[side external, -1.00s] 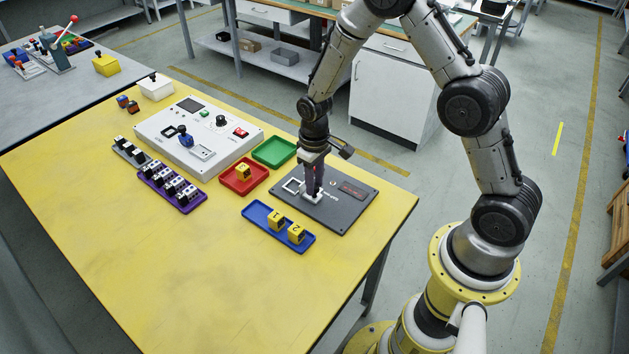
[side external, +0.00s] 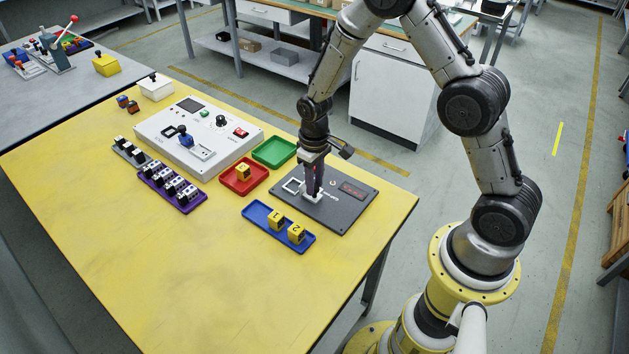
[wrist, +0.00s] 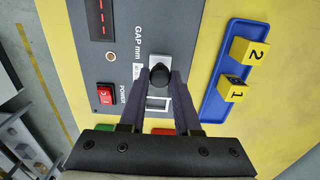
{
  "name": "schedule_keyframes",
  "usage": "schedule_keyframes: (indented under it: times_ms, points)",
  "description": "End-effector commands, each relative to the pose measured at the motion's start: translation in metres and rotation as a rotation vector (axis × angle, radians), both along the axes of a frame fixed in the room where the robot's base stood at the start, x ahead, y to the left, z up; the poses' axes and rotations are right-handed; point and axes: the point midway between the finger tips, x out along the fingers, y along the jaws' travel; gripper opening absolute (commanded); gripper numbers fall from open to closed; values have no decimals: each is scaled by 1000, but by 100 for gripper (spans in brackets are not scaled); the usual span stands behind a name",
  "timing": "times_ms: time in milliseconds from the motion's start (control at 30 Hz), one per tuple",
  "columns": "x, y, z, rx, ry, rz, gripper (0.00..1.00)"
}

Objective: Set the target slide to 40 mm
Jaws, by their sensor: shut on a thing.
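The dark grey gap panel (side external: 345,213) lies on the yellow table. Its slide is a white block (side external: 313,198) with a black knob (wrist: 160,77) on top. My gripper (side external: 314,191) points down over the panel and is shut on the knob; in the wrist view its two fingers (wrist: 160,82) pinch the knob from both sides. The label "GAP mm" is beside the knob. A red digit display (side external: 352,188) sits on the panel and shows in the wrist view (wrist: 102,18); its reading is too small to make out.
A red power switch (wrist: 105,96) is on the panel. A blue tray (side external: 250,212) with two numbered yellow cubes lies nearby. Red (side external: 232,184) and green (side external: 275,157) trays, a white control box (side external: 215,130) and a purple rack (side external: 185,206) stand to the left. The table's front is clear.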

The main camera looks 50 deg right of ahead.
Motion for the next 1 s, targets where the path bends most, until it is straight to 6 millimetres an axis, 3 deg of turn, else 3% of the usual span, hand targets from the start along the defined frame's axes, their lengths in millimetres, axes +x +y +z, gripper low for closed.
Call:
schedule_keyframes:
  times_ms: [367, 633, 900, 933, 1000]
  points:
    - [0, -1, 1, -1, -2, 0, 0]
    - [-22, 0, 2, -1, -3, 0, 0]
    - [-25, 0, 1, 0, 3, 0, 0]
    - [-25, 0, 1, 0, 3, 0, 35]
    - [-25, 0, 1, 0, 4, 0, 48]
